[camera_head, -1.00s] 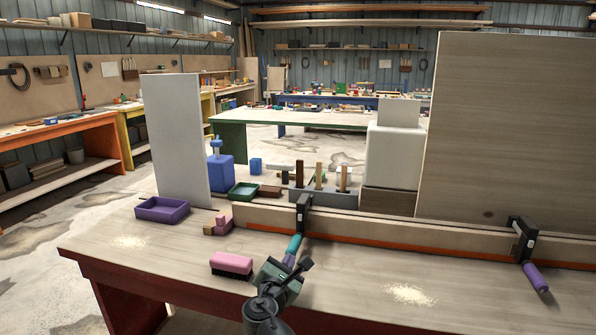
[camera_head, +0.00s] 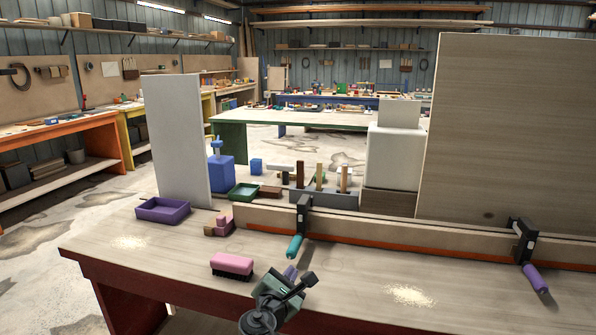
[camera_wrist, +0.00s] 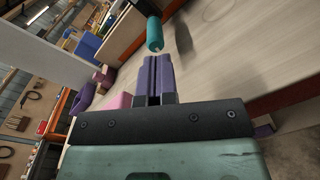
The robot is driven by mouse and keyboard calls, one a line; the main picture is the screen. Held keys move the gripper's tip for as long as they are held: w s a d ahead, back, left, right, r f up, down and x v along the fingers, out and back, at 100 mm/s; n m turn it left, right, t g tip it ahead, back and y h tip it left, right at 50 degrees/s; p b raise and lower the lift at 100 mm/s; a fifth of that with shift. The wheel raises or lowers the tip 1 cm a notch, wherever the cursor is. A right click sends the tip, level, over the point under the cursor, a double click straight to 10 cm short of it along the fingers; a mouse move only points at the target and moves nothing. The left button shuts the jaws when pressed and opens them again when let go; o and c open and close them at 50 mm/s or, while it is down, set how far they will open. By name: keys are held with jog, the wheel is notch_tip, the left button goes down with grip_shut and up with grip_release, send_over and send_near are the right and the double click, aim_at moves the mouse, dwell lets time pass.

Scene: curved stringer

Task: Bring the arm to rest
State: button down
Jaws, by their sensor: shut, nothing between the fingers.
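My gripper is right of the pink brush (camera_head: 232,265) on the bench top.
A second clamp with a purple handle (camera_head: 536,279) grips the long strip (camera_head: 400,231) at right. A purple tray (camera_head: 163,210), pink block (camera_head: 223,220) and tall panels stand behind.

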jog(key=d+m+g+h+p, duration=0.1)
jog(key=d+m+g+p, duration=0.1)
jog(key=d+m, duration=0.1)
jog(key=d+r+m+g+p, duration=0.1)
jog(key=d+m+g+p, duration=0.1)
jog(key=d, duration=0.3)
jog(key=s+d+m+g+h+p, duration=0.1)
jog(key=d+m+g+p, duration=0.1)
jog(key=d+m+p, duration=0.1)
jog(key=shift+s+d+r+m+h, duration=0.15)
jog(key=shift+d+m, duration=0.1)
jog(key=shift+m, duration=0.2)
jog(key=shift+w+d+r+m+h, duration=0.15)
jog(key=shift+d+m, duration=0.1)
jog(key=shift+m, duration=0.2)
jog(key=s+d+m+g+p, duration=0.1)
jog(key=d+m, duration=0.1)
jog(key=s+d+m+g+p, duration=0.1)
jog(key=m+g+p, duration=0.1)
jog(key=s+d+m+g+y+p, duration=0.1)
jog(key=d+m+g, duration=0.1)
jog(key=shift+s+d+f, duration=0.35)
jog(key=s+d+m+g+y+p, duration=0.1)
jog(key=s+m+g+y+p, duration=0.4)
jog(key=s+m, duration=0.3)
jog(key=shift+d+r+m+g+y, duration=0.15)
jog(key=shift+d+m+g+y, duration=0.2)
jog(key=shift+m+y, duration=0.6)
jog(key=shift+a, duration=0.1)
